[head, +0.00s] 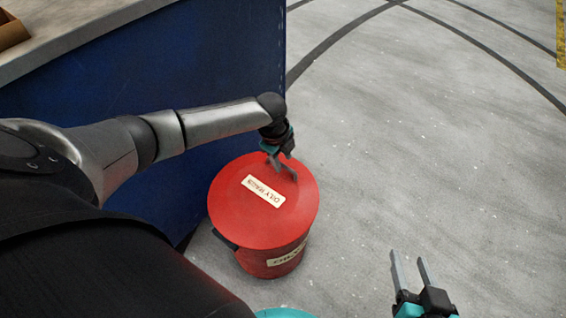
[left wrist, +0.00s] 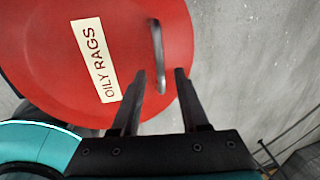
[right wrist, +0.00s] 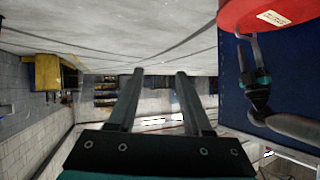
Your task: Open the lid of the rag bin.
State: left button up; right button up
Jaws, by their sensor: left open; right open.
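The red rag bin (head: 250,256) stands upright on the floor with its round lid (head: 234,200) shut. The lid has an "OILY RAGS" label and also shows in the left wrist view (left wrist: 60,65). A grey bar handle (left wrist: 157,50) rises near the lid's edge. My left gripper (head: 283,172) is open over the handle side of the lid. In the left wrist view its fingers (left wrist: 161,73) lie either side of the handle's lower part; contact cannot be told. My right gripper (head: 408,256) is open and empty, right of the bin.
A blue bench or cabinet (head: 190,60) with a grey top (head: 70,28) stands beside and behind the bin. Open concrete floor (head: 420,140) lies to the right. A yellow object (right wrist: 55,72) stands far off in the right wrist view.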

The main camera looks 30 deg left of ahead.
pick_arm(q)
jog(key=shift+w+f+b, duration=0.15)
jog(key=shift+f+b, duration=0.25)
jog(key=shift+f, duration=0.35)
pick_arm(e)
jog(key=shift+w+a+r+t+y, duration=0.1)
jog(key=shift+a+r+t+y, duration=0.15)
jog(key=shift+a+t, duration=0.25)
jog(key=shift+a+r+t+y, duration=0.15)
jog(key=shift+a+t+y, duration=0.15)
jog(key=shift+t, duration=0.2)
pick_arm(q)
grip_shut()
